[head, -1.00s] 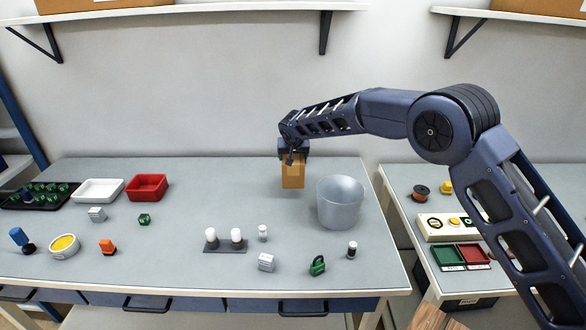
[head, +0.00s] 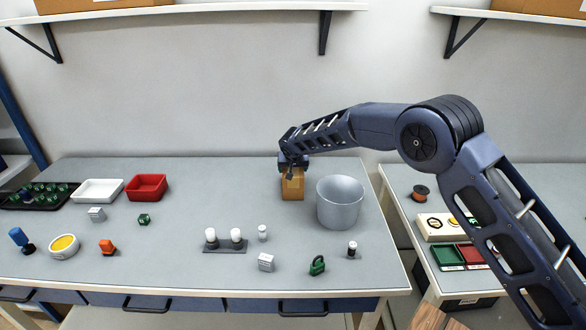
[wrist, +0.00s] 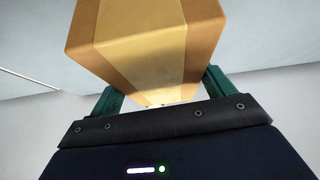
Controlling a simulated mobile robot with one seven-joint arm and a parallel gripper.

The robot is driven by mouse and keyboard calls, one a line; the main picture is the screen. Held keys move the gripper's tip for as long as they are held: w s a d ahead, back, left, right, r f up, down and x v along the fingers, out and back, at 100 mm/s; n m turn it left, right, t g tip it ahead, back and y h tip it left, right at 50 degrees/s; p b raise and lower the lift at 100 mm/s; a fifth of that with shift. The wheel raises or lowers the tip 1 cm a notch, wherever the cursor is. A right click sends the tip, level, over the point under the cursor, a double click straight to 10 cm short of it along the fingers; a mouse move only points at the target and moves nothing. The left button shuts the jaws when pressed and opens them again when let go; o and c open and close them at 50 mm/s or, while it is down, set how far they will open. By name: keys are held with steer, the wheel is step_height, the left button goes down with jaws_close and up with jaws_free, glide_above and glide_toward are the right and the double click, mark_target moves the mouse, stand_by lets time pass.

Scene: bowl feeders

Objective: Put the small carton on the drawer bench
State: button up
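The small carton (head: 292,187) is a tan-brown box with a lighter tape band, at the back of the drawer bench (head: 200,262), left of the grey bucket. My gripper (head: 292,170) is above it with its fingers on the carton's upper part. In the wrist view the carton (wrist: 130,45) fills the space between the two green fingers, which are shut on it. The carton looks upright and at or very near the bench top; whether its base touches cannot be told. The bench has drawers with dark handles along its front.
The grey bucket (head: 340,202) stands close to the right of the carton. A red tray (head: 147,187) and white tray (head: 98,190) are at the back left. A green padlock (head: 317,265) and white-topped pegs (head: 224,240) are nearer the front.

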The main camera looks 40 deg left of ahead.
steer(key=o, duration=0.3)
steer(key=v, duration=1.2)
steer(key=shift+r, duration=0.2)
steer(key=shift+w, duration=0.15)
